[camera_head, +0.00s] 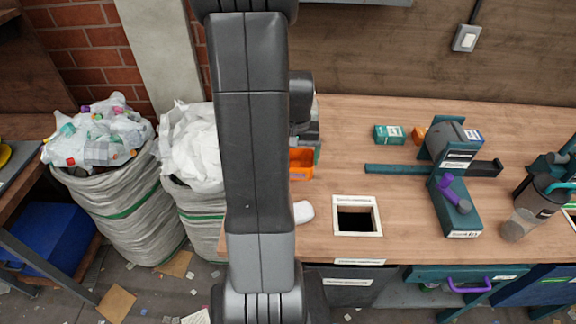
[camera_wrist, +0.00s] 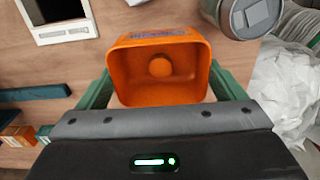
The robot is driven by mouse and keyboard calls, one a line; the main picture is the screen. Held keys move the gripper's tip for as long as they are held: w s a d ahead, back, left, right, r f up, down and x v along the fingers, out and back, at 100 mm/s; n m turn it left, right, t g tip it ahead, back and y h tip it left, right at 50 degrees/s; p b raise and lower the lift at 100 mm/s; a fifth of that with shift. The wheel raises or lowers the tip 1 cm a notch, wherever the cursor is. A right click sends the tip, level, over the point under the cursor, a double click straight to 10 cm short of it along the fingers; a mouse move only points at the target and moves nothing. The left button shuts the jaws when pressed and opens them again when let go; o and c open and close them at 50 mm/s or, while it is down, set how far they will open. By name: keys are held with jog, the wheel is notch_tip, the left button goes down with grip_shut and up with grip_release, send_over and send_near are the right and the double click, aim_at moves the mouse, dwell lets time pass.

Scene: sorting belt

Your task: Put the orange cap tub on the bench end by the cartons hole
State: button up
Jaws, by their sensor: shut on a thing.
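The orange cap tub (camera_head: 302,164) is at the left end of the bench (camera_head: 400,115), partly hidden behind my arm in the head view. In the wrist view the open orange tub (camera_wrist: 160,98) sits between the green fingers of my gripper (camera_wrist: 163,84), which is shut on it.
A metal can (camera_wrist: 212,8) stands close to the tub, with a white bag (camera_wrist: 285,85) beyond. A white item (camera_head: 303,212) lies near the front edge. Bare bench surrounds the hole.

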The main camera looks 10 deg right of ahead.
notch_tip(320, 180, down, 9)
jog(key=shift+p, duration=0.4)
jog(key=shift+f, duration=0.25)
jog(key=o, duration=0.7)
jog(key=shift+r, duration=0.1)
notch_tip(320, 180, up, 12)
jog(key=shift+r+b, duration=0.15)
jog(key=shift+b, duration=0.2)
jog(key=shift+s, duration=0.1)
